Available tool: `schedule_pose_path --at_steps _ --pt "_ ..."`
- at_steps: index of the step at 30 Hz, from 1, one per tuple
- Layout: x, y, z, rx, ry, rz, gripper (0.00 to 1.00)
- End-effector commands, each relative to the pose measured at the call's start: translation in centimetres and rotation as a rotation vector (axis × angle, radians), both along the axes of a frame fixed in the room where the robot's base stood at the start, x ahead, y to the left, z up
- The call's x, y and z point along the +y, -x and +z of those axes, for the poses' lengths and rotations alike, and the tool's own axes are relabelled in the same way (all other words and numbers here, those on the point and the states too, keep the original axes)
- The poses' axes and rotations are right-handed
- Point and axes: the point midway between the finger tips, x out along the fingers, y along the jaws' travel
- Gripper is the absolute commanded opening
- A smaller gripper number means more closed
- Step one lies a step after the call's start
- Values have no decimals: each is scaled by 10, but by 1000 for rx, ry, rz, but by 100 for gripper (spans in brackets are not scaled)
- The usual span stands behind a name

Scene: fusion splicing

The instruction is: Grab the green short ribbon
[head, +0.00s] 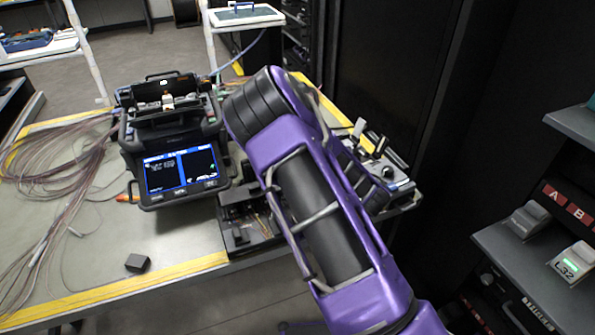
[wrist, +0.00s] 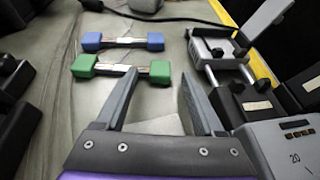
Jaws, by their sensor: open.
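The green short ribbon (wrist: 122,68) shows in the wrist view as a short pale strip with a green block at each end, lying across on the grey table. My gripper (wrist: 158,76) is open and empty, its two grey fingers pointing forward. The left fingertip is at or just before the ribbon's middle, and the right fingertip lies to the right of the right green block. I cannot tell whether a finger touches the ribbon. In the head view my purple arm hides the ribbon and the gripper.
A similar ribbon with blue ends (wrist: 123,42) lies just beyond. A clamp device (wrist: 222,55) stands to the right, with black equipment beside it. In the head view, a splicer with a lit screen (head: 180,170) stands left of my arm, near loose fibres (head: 60,160) and a small black block (head: 137,263).

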Motion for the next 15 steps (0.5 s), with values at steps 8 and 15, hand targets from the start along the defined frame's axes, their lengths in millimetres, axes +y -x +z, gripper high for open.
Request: schedule_pose_path --at_steps 8,15 --pt "0 0 0 1 0 0 50" --pt "0 0 0 1 0 0 7"
